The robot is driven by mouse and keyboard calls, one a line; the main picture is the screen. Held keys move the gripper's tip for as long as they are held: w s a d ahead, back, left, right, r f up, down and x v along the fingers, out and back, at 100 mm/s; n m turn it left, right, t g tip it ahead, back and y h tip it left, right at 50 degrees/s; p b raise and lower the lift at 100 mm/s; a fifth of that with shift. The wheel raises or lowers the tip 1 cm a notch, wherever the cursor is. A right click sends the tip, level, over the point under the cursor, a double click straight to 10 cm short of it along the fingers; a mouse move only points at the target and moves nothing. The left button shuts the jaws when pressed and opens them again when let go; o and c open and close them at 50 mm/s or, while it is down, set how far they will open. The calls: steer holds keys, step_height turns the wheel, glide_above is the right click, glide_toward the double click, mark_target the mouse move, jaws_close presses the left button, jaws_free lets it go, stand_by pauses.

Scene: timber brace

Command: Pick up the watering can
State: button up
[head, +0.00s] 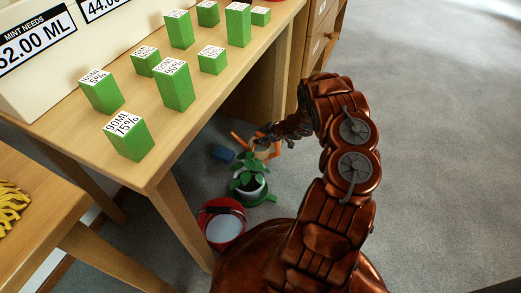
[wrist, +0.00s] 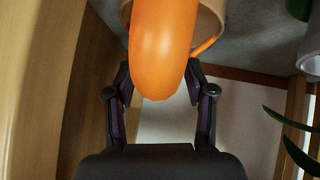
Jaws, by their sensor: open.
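The orange watering can (head: 238,140) is on the floor beside the desk, partly hidden behind my gripper and a potted plant in the head view. In the wrist view its thick rounded orange part (wrist: 163,50), seemingly the handle, fills the upper middle, with a paler curved part behind it. My gripper (head: 264,138) is at the can in the head view. In the wrist view my gripper (wrist: 160,88) is open, with one finger on each side of the orange part. I cannot tell whether either finger touches it.
A leafy plant (head: 247,180) in a pot on a green saucer (head: 266,199), a red bucket (head: 224,229) and a blue object (head: 222,154) stand close by. The wooden desk (head: 190,150) with several green blocks is at left. Open grey floor (head: 430,150) lies right.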

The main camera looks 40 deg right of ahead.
jaws_close()
stand_by(0.3)
steer(key=shift+r, duration=0.1)
